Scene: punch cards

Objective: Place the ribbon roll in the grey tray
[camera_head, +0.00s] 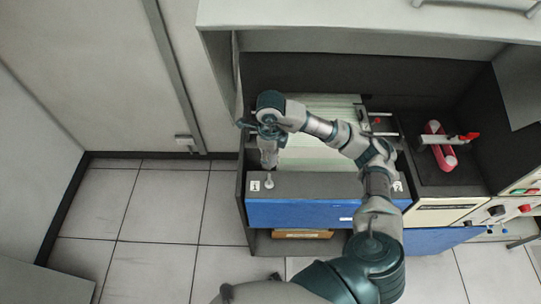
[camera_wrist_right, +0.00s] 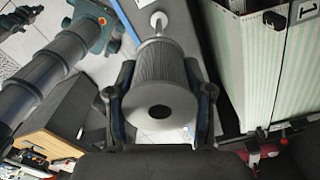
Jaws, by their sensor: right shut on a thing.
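My right gripper (camera_head: 268,141) is over the left part of the open cabinet. It is shut on a grey ribbed roll (camera_head: 268,158), which I take to be the ribbon roll. In the right wrist view the roll (camera_wrist_right: 160,95) sits between both fingers, with a round hole in its near end. A pale round-ended peg (camera_head: 268,182) shows at the roll's far end; whether they touch is unclear. No thing is clearly a grey tray; a dark grey surface (camera_head: 433,178) lies at the right.
A red roll (camera_head: 436,150) lies on the dark surface beside a red-tipped lever (camera_head: 471,137). Pale green-striped cards (camera_head: 318,150) fill the middle bay. A blue front panel (camera_head: 300,213) runs below the ledge. A cabinet overhang (camera_head: 370,18) is above. Tiled floor (camera_head: 160,215) is clear at left.

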